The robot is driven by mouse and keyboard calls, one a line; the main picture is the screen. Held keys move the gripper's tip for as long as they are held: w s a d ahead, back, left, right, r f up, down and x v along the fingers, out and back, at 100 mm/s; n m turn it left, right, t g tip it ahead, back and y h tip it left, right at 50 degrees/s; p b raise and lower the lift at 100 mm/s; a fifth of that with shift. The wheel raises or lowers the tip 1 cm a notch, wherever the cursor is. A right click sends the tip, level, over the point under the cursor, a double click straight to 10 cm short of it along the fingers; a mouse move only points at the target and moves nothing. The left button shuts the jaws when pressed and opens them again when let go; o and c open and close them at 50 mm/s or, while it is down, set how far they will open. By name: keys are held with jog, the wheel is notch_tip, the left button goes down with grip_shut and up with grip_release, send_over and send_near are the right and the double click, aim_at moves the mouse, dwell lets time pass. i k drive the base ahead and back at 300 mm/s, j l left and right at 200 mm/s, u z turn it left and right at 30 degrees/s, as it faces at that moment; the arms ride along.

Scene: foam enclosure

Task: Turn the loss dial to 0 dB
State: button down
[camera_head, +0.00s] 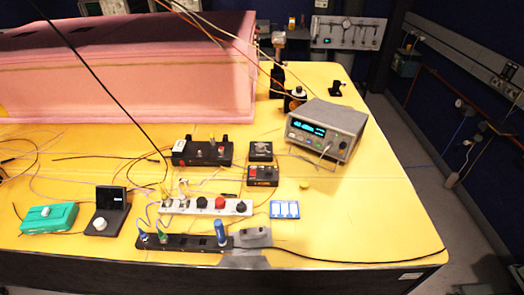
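Several knobs show on the yellow table, and no label is readable, so I cannot tell which is the loss dial. A black box with a small dark screen and a pale knob (99,224) stands at the front left. Beside it lies a green box with a white knob (46,211). A black box with a round dial (261,149) sits near the middle, with a black box with red knobs (263,176) just in front of it. A pale strip (182,206) carries black and red knobs. No dial's setting can be read. My gripper is not in view.
The yellow table (385,215) is bare at the right. A grey instrument with a lit display (329,128) stands right of centre. A large pink foam enclosure (120,65) fills the back left. Loose cables cross the table, and a black strip (185,243) lies along the front.

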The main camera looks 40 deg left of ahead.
aim_at(261, 146)
jog(key=j, duration=0.85)
jog(key=k+j, duration=0.1)
jog(key=j, duration=0.7)
